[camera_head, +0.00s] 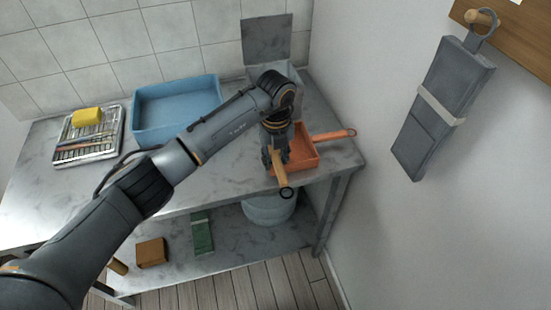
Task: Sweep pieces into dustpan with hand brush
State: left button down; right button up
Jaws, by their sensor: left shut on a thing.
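My left gripper (277,154) reaches over the right end of the grey table and points down. It is shut on the wooden handle of the hand brush (281,172), whose dark ringed end points toward the front edge. The brush's bristles are hidden. The orange dustpan (304,153) lies on the table just right of the gripper, its handle (334,135) pointing right. The gripper and brush cover part of the pan, and I cannot tell whether the brush touches it. I cannot make out any pieces. My right gripper is not in view.
A blue tub (176,128) and a tool tray (72,147) with a yellow sponge (87,116) stand left on the table (205,182). A grey open-lidded bin (266,41) stands behind my arm. The lower shelf holds a brown box (151,252), green item (202,233) and round container (268,209).

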pick_arm(q)
jog(key=shift+r+p, duration=1.4)
jog(key=shift+r, duration=0.9)
